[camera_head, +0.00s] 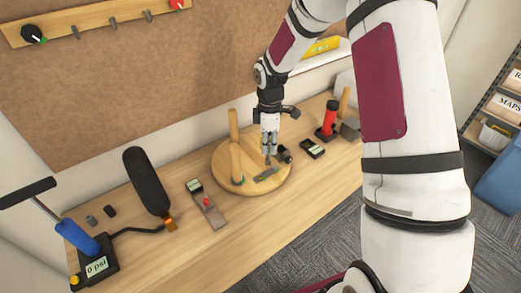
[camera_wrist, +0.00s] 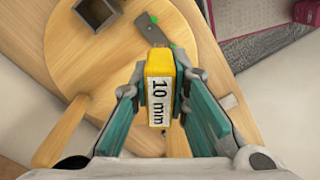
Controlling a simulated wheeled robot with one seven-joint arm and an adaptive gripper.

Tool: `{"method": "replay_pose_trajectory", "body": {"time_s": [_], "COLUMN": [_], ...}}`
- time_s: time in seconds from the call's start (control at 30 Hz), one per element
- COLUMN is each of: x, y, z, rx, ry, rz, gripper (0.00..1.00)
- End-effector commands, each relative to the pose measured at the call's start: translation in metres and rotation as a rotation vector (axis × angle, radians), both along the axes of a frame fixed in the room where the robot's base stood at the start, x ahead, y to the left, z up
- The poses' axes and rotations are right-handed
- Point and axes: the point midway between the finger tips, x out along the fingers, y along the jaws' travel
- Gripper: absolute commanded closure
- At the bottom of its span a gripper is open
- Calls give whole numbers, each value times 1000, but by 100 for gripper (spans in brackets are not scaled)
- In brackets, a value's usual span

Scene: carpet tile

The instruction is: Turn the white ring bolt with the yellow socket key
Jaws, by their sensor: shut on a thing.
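My gripper (camera_head: 268,152) is over the round wooden board on the bench, pointing down. In the wrist view my gripper (camera_wrist: 160,92) is shut on the yellow socket key (camera_wrist: 159,66). The key is a yellow block with a white label reading "10 mm", held between the two teal-padded fingers. Its far end is hidden in this view, so I cannot tell whether it touches anything. In the head view the key is too small to make out. I cannot make out the white ring bolt in either view.
The round board (camera_head: 224,160) carries upright wooden pegs (camera_head: 234,125) and a green-ended flat piece (camera_head: 267,174). A red-topped tool (camera_head: 329,117) stands at right.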

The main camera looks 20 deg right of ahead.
Motion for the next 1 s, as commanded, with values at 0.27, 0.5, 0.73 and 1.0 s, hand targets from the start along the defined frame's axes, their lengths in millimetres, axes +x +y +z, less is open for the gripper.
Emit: {"method": "replay_pose_trajectory", "body": {"time_s": [0.27, 0.5, 0.73, 1.0], "x": [9, 9, 9, 9], "y": [-21, -23, -23, -23], "z": [9, 10, 9, -2], "rx": [0, 1, 1, 0], "ry": [-13, -12, -12, -11], "rz": [-382, -413, -412, -411], "gripper": [100, 100, 100, 100]}}
